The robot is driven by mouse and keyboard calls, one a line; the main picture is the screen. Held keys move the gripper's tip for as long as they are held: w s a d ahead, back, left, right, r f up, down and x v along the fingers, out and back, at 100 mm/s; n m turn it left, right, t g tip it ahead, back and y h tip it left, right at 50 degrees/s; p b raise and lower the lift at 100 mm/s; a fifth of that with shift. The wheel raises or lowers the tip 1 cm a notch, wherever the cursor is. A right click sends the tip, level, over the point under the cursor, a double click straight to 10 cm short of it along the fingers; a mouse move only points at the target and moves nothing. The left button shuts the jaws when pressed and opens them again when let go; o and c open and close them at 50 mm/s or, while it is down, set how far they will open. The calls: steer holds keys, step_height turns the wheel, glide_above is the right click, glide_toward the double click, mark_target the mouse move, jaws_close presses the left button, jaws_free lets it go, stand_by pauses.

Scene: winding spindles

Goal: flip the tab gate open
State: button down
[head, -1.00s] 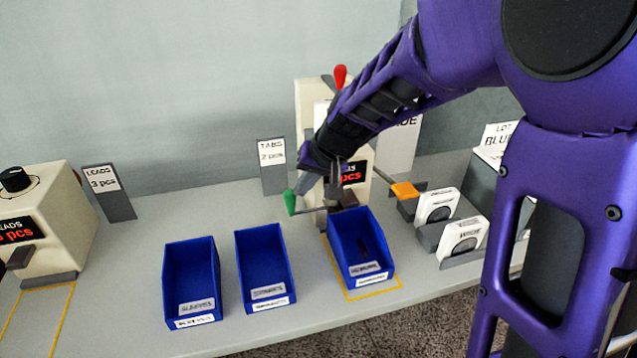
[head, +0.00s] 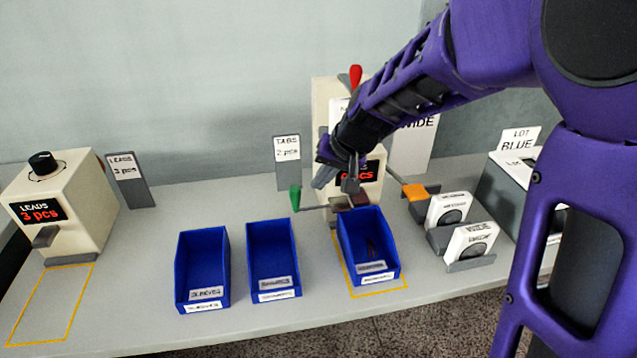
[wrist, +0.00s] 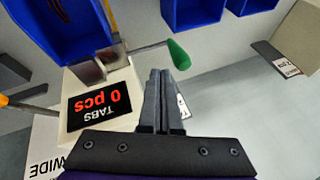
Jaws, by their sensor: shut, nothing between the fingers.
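The cream tabs dispenser (head: 323,105) stands at the back, partly hidden by my arm. Its display (wrist: 98,108) reads "TABS 0 pcs", upside down in the wrist view. A lever with a green knob (head: 295,198) sticks out to the left at the outlet, its rod nearly level. The green knob (wrist: 179,54) also shows in the wrist view. I cannot tell which part is the gate itself. My gripper (head: 351,187) is shut and empty in front of the dispenser. In the wrist view its fingertips (wrist: 165,73) appear just beside the green knob; contact is unclear.
A blue bin (head: 392,278) with dark pieces in it sits below the outlet, inside a yellow outline. Two more blue bins (head: 274,232) (head: 187,270) stand left. The leads dispenser (head: 85,190) stands far left.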

steer(key=p+v, duration=0.1)
steer(key=v, duration=0.9)
steer(key=shift+d+r, duration=0.15)
steer(key=shift+d, duration=0.3)
